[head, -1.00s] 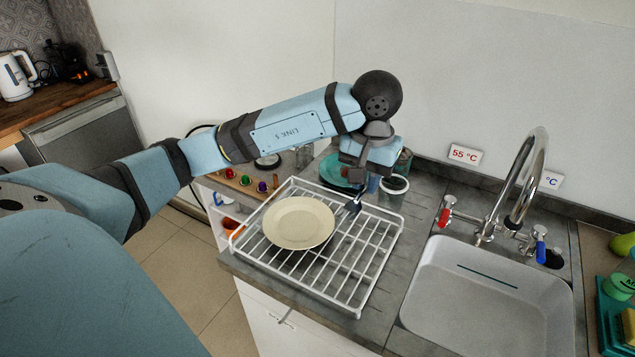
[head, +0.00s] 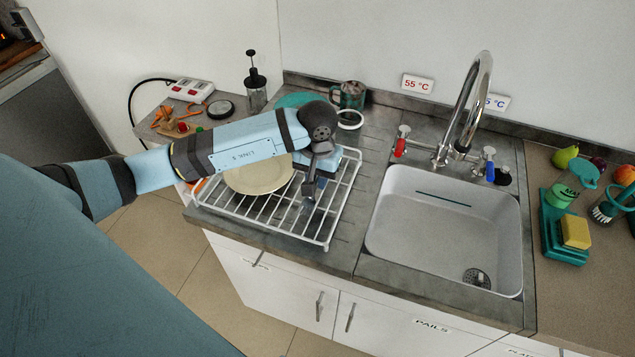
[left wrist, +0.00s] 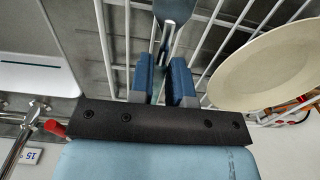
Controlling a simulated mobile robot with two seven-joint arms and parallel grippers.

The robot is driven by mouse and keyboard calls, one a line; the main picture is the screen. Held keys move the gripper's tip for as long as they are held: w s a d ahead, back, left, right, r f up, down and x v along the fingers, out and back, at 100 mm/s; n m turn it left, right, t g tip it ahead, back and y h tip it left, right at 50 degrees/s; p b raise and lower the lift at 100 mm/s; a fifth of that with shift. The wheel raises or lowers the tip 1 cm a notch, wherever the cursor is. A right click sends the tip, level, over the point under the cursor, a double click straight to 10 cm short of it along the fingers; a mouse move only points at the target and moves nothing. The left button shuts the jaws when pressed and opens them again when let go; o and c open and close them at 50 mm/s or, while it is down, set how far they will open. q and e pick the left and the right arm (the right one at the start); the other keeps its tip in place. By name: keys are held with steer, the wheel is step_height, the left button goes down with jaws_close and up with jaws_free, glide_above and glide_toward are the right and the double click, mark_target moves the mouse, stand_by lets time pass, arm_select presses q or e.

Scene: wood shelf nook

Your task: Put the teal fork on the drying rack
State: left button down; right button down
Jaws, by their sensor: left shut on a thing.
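My left gripper (head: 312,186) is shut on the teal fork (head: 309,202), which hangs down from the fingers over the right part of the white wire drying rack (head: 325,240). In the left wrist view, the fork (left wrist: 172,32) shows between the blue fingers (left wrist: 163,82), with rack wires behind it. I cannot tell whether it touches the wires. A cream plate (head: 258,184) lies on the left of the rack, partly hidden by my arm. The plate also shows at right in the left wrist view (left wrist: 270,70). My right gripper is not in view.
A white sink (head: 440,235) with a tall tap (head: 468,100) lies right of the rack. Behind the rack stand a dark mug (head: 348,95), a white-rimmed container (head: 350,119) and a teal dish (head: 298,99). Grey counter (head: 352,215) separates rack and sink.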

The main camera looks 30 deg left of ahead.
arm_select(q)
step_height(320, 180, down, 2)
steer(key=shift+f, duration=0.2)
steer(key=shift+f, duration=0.2)
steer(key=c, duration=1.1)
jaws_free()
steer(key=shift+r, duration=0.15)
